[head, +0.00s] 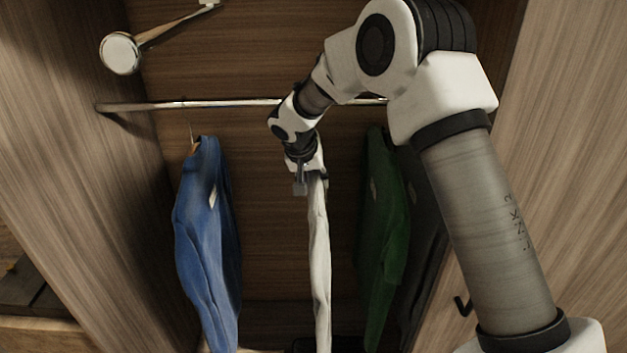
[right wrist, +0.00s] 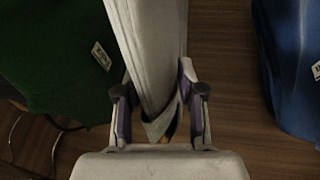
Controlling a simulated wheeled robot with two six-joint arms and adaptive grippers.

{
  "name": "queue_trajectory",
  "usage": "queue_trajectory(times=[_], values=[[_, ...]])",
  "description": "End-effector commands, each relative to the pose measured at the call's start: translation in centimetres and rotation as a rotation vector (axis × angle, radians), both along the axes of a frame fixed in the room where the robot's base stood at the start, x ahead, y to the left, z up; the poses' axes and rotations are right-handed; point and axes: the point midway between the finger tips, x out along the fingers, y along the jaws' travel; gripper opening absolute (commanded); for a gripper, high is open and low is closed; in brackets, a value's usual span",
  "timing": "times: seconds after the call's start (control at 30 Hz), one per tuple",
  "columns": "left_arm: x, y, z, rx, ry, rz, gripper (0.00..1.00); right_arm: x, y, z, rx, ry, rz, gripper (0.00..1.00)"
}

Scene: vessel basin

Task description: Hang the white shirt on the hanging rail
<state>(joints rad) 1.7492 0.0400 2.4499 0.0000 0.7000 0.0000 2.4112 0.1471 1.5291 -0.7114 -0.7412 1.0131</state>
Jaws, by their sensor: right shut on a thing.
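The white shirt (head: 319,262) hangs down, narrow and edge-on, below my right gripper (head: 305,182) in the head view. In the right wrist view the shirt (right wrist: 150,50) runs between the fingers of my right gripper (right wrist: 160,100), which is shut on it near its collar. The hanging rail (head: 220,103) crosses the wardrobe; my right arm covers part of it. The gripper and the top of the shirt show lower in the picture than the rail. Whether a hook touches the rail is hidden. My left gripper is not in view.
A blue shirt (head: 205,240) hangs on the left and a green shirt (head: 383,235) on the right, with gaps beside the white one. A dark garment (head: 425,215) is beyond the green. A round metal-rimmed fixture (head: 120,54) is at upper left. Wooden walls enclose both sides.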

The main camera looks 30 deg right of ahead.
Motion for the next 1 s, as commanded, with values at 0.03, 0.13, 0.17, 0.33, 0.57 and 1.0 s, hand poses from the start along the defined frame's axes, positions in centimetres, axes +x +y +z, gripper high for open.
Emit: queue_trajectory(times=[0.03,0.13,0.17,0.33,0.57,1.0], values=[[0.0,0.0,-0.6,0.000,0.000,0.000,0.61,0.1,0.0,-0.6,-0.001,-0.001,0.000,0.00],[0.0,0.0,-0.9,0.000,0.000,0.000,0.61,0.2,-0.1,-1.0,0.000,-0.001,0.001,0.00],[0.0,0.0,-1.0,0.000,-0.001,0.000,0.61,0.2,-0.1,-1.0,0.000,-0.002,0.001,0.00],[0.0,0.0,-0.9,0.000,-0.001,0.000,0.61,0.2,-0.1,-1.1,-0.001,-0.001,0.000,0.00],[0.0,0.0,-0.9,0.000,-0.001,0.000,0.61,0.2,-0.1,-1.0,-0.001,-0.001,0.000,0.68],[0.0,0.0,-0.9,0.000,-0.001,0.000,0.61,0.0,0.4,0.2,-0.001,-0.001,0.001,0.68]])
